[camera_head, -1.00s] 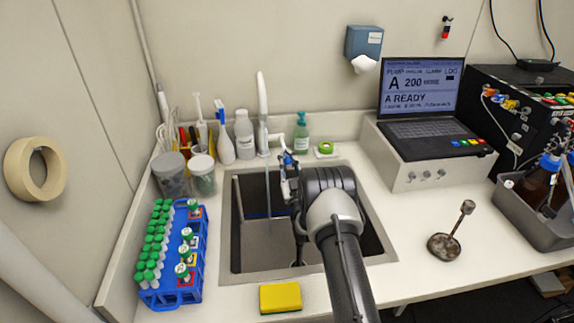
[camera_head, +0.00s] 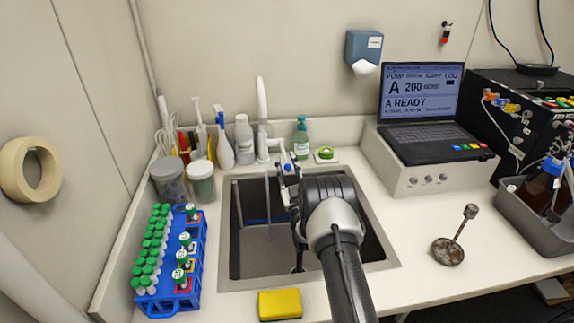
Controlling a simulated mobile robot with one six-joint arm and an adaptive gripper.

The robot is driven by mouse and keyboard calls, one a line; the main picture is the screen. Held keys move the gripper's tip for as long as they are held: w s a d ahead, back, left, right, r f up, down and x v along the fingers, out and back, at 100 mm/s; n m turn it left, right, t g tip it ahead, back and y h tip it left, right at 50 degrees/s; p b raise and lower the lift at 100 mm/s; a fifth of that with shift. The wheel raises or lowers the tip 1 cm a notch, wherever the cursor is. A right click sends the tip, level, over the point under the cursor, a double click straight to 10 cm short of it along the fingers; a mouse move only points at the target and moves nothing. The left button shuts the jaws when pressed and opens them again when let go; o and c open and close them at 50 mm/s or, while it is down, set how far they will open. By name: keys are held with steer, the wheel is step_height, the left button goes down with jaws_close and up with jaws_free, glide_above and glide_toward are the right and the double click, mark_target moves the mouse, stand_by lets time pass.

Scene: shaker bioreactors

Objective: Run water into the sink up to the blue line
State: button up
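The sink (camera_head: 225,240) is a dark rectangular basin with a steel rim, set in the white counter. A tall white faucet (camera_head: 262,105) stands behind it. A thin bluish stream of water (camera_head: 267,195) seems to fall from the spout into the basin. A short blue line (camera_head: 256,221) shows on the inner wall; my arm hides the right part of the basin. The water level is hard to make out. My gripper (camera_head: 286,163) is at the back edge of the sink, close to the tap's lever; I cannot tell whether it touches or whether the fingers are shut.
A blue rack (camera_head: 196,270) of green-capped tubes stands left of the sink. A yellow sponge (camera_head: 280,304) lies at the front rim. Bottles (camera_head: 244,140) and a soap dispenser (camera_head: 301,140) stand behind.

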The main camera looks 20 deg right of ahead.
steer(key=v, duration=0.7)
steer(key=shift+s, duration=0.3)
steer(key=shift+f, duration=0.1)
steer(key=shift+c, duration=0.6)
